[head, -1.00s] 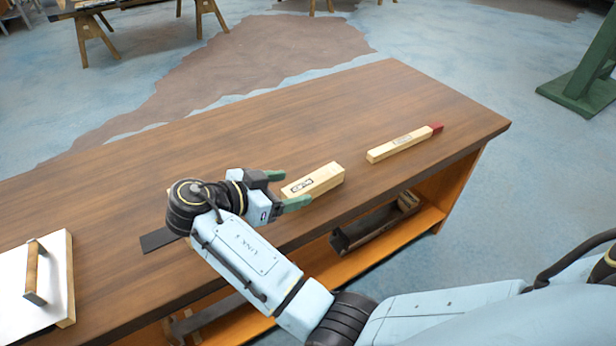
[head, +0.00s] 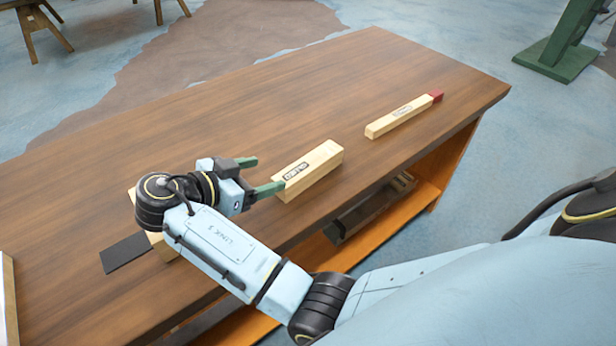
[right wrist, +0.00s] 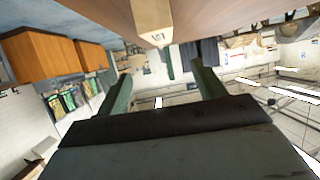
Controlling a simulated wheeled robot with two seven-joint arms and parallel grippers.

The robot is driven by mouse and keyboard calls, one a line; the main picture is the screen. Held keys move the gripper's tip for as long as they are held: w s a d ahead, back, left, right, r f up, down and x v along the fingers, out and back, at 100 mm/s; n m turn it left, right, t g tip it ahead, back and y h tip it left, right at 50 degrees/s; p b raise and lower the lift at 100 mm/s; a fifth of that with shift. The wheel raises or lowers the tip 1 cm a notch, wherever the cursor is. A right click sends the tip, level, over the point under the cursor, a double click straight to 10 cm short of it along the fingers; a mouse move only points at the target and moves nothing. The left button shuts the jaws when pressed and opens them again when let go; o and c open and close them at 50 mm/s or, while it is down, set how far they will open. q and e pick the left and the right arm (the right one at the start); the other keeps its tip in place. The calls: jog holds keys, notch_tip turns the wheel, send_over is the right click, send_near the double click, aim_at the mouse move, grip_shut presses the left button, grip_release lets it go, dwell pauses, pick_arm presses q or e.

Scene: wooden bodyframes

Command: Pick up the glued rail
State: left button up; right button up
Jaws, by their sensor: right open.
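A pale wooden block (head: 310,171) with a dark-lettered label, which seems to read "GLUED", lies on the brown workbench. A thinner pale stick (head: 398,118) with a red end and a label too small to read lies farther right. My right gripper (head: 264,175) is open and empty, just left of the labelled block, its green fingers pointing toward the block's left end. In the right wrist view, the open fingers (right wrist: 161,75) have nothing between them, and a pale wooden end (right wrist: 153,22) shows beyond them at the top. My left gripper is out of view.
The workbench (head: 200,120) is clear behind the gripper. A dark flat strip (head: 126,253) and another pale wooden piece (head: 160,240) lie partly under my right arm. A dark tray (head: 365,212) sits on the orange shelf below.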

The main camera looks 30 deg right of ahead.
send_near(307, 164)
jog(key=x, duration=0.3)
jog(key=shift+d, duration=0.4)
jog(key=shift+b+x, duration=0.3)
jog(key=shift+x, duration=2.4)
jog(key=shift+w+a+f, duration=0.1)
jog(key=shift+a, duration=0.05)
jog(key=c, duration=1.3)
